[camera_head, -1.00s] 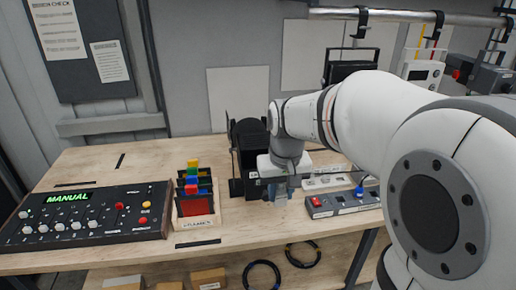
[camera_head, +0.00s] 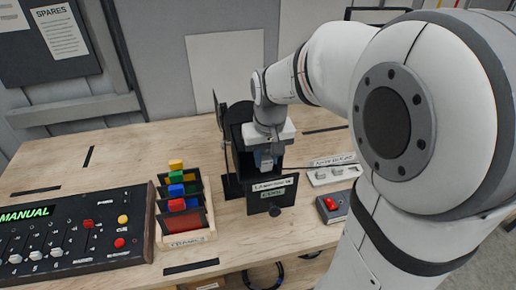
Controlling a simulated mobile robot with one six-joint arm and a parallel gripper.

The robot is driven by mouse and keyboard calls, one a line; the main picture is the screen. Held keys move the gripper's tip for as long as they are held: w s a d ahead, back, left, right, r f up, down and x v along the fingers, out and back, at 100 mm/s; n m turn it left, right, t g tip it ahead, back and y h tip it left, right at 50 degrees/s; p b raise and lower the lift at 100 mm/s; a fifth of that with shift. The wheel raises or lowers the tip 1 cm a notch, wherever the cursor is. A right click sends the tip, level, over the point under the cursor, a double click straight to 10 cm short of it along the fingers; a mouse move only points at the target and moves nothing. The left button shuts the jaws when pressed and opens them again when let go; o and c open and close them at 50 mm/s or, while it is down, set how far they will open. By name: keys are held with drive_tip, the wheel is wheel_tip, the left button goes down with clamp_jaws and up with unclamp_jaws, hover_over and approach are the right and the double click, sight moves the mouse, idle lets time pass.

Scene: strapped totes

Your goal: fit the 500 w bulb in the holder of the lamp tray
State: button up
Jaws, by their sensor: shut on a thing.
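My gripper (camera_head: 264,164) points down over the opened lamp tray, just behind its front panel (camera_head: 272,194). The panel carries a white label and a dark round knob (camera_head: 275,210). The tray stands out from the black lamp housing (camera_head: 238,112). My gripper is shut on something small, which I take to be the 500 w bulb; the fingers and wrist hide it. The holder inside the tray is hidden too, so I cannot tell whether the bulb touches it.
A rack of coloured frames (camera_head: 183,212) stands left of the tray, beside a control box (camera_head: 80,236) reading MANUAL. A white socket strip (camera_head: 333,173) and a dark box with a red switch (camera_head: 333,207) are on the right. Bare bench lies behind the rack.

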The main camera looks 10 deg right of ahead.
sight(266, 170)
drive_tip(key=shift+f+b, duration=0.4)
drive_tip(key=shift+f, duration=0.65)
drive_tip(key=shift+f+b, duration=1.3)
drive_tip(key=shift+f, duration=0.55)
drive_tip(key=shift+s+f+b, duration=0.1)
drive_tip(key=shift+f+b, duration=0.9)
drive_tip(key=shift+f, duration=0.1)
drive_tip(key=o, duration=1.2)
drive_tip(key=shift+c, duration=0.2)
drive_tip(key=shift+r, duration=0.1)
